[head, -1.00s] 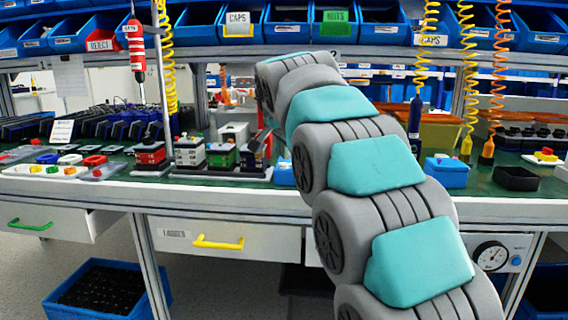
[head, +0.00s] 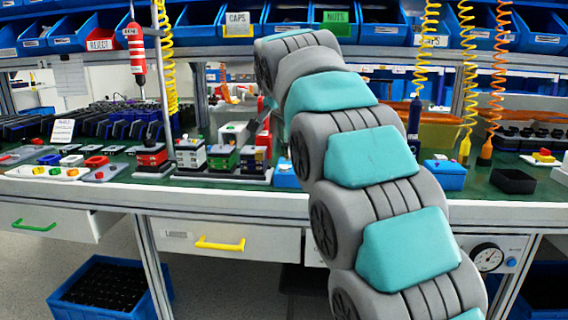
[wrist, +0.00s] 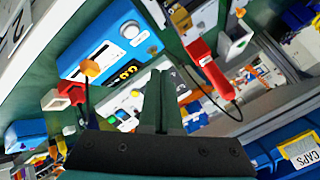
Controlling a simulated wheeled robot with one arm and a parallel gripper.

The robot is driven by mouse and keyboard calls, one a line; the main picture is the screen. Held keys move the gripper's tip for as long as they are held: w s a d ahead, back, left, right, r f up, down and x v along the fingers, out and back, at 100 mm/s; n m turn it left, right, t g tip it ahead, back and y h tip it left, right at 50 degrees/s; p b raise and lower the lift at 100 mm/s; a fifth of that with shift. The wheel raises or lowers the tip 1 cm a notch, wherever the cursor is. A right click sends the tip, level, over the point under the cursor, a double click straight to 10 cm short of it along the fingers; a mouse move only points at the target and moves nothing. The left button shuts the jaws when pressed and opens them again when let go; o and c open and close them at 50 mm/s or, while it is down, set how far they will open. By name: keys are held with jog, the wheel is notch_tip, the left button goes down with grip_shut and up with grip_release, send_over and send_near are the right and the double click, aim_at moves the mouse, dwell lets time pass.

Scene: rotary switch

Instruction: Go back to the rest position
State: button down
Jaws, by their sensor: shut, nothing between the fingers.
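In the wrist view my gripper (wrist: 158,78) points up the picture with its two dark fingers together and nothing between them. A blue device (wrist: 108,58) with a display and a round grey knob (wrist: 131,31) lies left of and beyond the fingers. The fingertips appear apart from it. In the head view my grey and teal arm rises from lower right and bends over the bench; my gripper is not clearly visible there. A row of small switch-like units, including a black and white one (head: 190,153) and a green one (head: 223,158), stands on the bench left of my arm.
A red tool (wrist: 208,68) with a dark cable is right of the fingers in the wrist view. A red screwdriver (head: 137,52) hangs at left in the head view. Blue bins (head: 287,24) line the shelf above. A blue box (head: 445,174) stands right of my arm.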

dwell(0.5)
jog(key=s+d+f+n+g+h, duration=0.1)
jog(key=s+d+f+n+g, duration=0.35)
jog(key=s+d+f, duration=1.2)
jog(key=s+d+f+n+g, duration=0.1)
jog(key=s+f, duration=0.4)
jog(key=s, duration=0.6)
jog(key=s+d+f+n+g, duration=0.1)
jog(key=s+f+g, duration=0.2)
jog(key=s, duration=0.8)
jog(key=s+d+f+n+g, duration=0.1)
jog(key=s+d+f+g, duration=0.1)
jog(key=s+f, duration=0.5)
jog(key=s, duration=0.5)
jog(key=shift+f+n, duration=0.35)
jog(key=shift+d+g, duration=0.1)
jog(key=shift+g, duration=0.15)
